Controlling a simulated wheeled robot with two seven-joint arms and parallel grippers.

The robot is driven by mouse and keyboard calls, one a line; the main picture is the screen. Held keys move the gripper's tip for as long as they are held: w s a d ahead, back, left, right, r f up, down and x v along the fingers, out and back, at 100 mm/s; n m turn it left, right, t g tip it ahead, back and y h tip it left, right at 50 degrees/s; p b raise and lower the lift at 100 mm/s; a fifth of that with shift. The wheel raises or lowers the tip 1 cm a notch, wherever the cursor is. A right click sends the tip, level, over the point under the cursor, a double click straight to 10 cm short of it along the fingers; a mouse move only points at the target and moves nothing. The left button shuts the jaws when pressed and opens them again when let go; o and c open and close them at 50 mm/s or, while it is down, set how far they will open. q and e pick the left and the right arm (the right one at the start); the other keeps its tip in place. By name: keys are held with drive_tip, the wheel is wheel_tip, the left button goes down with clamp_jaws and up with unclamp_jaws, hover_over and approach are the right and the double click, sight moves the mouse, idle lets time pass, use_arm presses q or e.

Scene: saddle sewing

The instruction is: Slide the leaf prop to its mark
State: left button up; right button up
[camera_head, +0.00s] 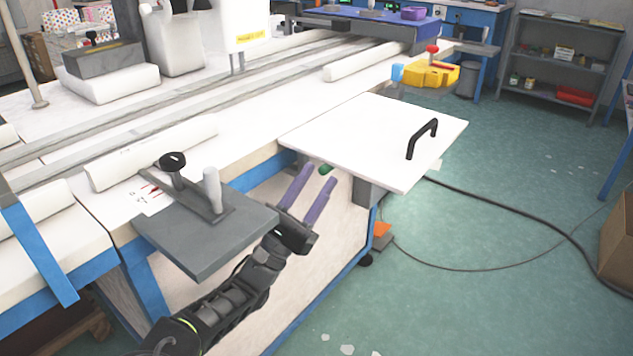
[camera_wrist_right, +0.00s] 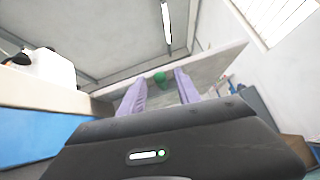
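The leaf is a white panel (camera_head: 355,135) at the table's right end, with a black handle (camera_head: 421,137) on top. A small green knob (camera_head: 325,169) shows just under its front edge. I take the knob as part of the leaf prop, whose rest is hidden under the leaf. My right gripper (camera_head: 319,175) has its purple fingers apart, pointing up toward the leaf's edge. In the right wrist view the green knob (camera_wrist_right: 160,78) lies between the fingertips, below the leaf's underside (camera_wrist_right: 207,72); contact cannot be told. I cannot make out the mark. My left gripper is not in view.
A grey plate (camera_head: 215,245) with a black knob and a pale post juts from the table's front, left of my right gripper. A grey bracket (camera_head: 366,192) hangs under the leaf. A black cable (camera_head: 500,207) crosses the green floor, which is otherwise mostly open.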

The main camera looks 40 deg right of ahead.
drive_tip(key=shift+d+r, duration=0.15)
drive_tip(key=shift+d, duration=0.1)
clamp_jaws()
idle(0.3)
